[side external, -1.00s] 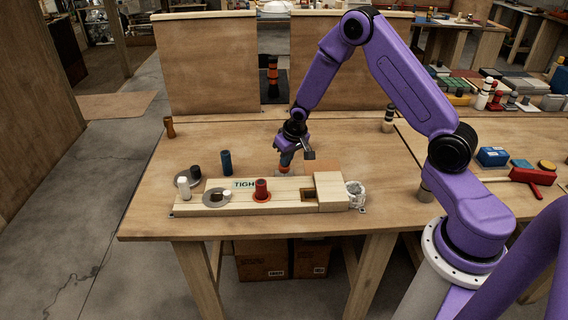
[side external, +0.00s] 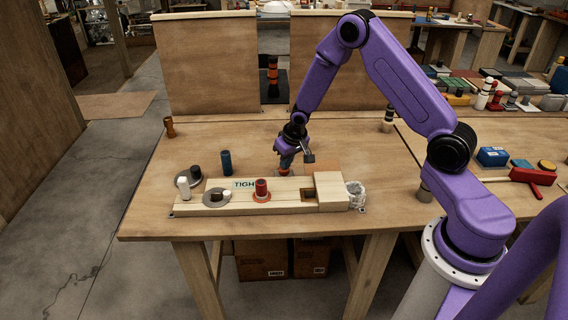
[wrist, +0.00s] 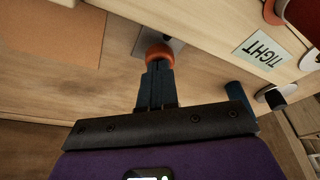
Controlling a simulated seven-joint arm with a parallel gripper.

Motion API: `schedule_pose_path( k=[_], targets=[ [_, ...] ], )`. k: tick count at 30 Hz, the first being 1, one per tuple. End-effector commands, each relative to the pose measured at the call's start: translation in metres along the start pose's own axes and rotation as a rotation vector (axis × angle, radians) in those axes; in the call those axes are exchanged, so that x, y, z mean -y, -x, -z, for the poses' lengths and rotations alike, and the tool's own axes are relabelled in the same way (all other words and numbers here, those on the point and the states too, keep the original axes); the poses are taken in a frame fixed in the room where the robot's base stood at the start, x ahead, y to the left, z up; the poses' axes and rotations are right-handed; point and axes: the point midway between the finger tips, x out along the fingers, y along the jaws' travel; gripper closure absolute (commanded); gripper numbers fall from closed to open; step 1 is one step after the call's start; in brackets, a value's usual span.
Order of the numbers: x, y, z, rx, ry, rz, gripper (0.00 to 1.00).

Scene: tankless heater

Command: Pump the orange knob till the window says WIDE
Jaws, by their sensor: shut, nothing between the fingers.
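The orange knob (wrist: 160,55) sits on a grey plate at the side of the pale wooden heater box (wrist: 215,28). My gripper (wrist: 157,68) is shut and empty, its dark blue fingertips right at the knob; I cannot tell whether they press on it. In the side external view my gripper (side external: 286,162) is behind the box (side external: 235,207), and only a bit of the orange knob (side external: 284,172) shows under the fingertips. The window (wrist: 262,50) reads TIGHT; the side view shows the same window (side external: 244,184) partly covered.
On the box stands a red cylinder (side external: 261,186) on an orange ring. A blue cylinder (side external: 226,162) stands behind the box at left. White and dark pegs on grey discs are at the left end. A glass jar (side external: 355,194) is at the right end.

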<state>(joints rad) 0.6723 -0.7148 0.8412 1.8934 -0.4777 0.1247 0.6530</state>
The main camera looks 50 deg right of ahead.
Motion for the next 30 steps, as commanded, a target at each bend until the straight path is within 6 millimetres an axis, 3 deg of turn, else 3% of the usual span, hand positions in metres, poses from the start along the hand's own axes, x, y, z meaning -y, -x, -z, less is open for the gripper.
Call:
schedule_pose_path(
  k=[13, 30],
  targets=[
    [0.000, 0.025, 0.007, 0.000, 0.001, 0.000, 1.00],
    [0.000, 0.027, 0.008, 0.001, 0.001, 0.000, 1.00]
  ],
)
